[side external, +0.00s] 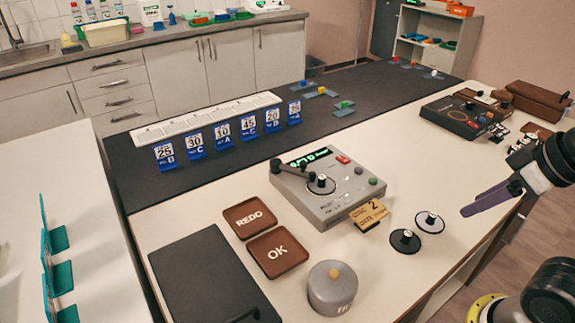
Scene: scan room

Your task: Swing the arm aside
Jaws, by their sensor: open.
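A grey device (328,187) with a green display, a red button and a green button stands on the white table. A black swing arm (288,172) lies along its near left part. Its free end is close to a round black-and-white knob or disc (321,184); I cannot tell whether they touch. My gripper (490,202) is at the right edge, open and empty, with purple fingers pointing left. It is above the table's right side, well apart from the device. One finger partly hides the other.
An orange tag (370,213) and two round discs (429,222) (405,240) lie right of the device. Brown REDO (250,217) and OK (278,252) trays, a grey lidded pot (332,288) and a dark panel (212,283) are nearer. Blue number cards (222,134) stand behind.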

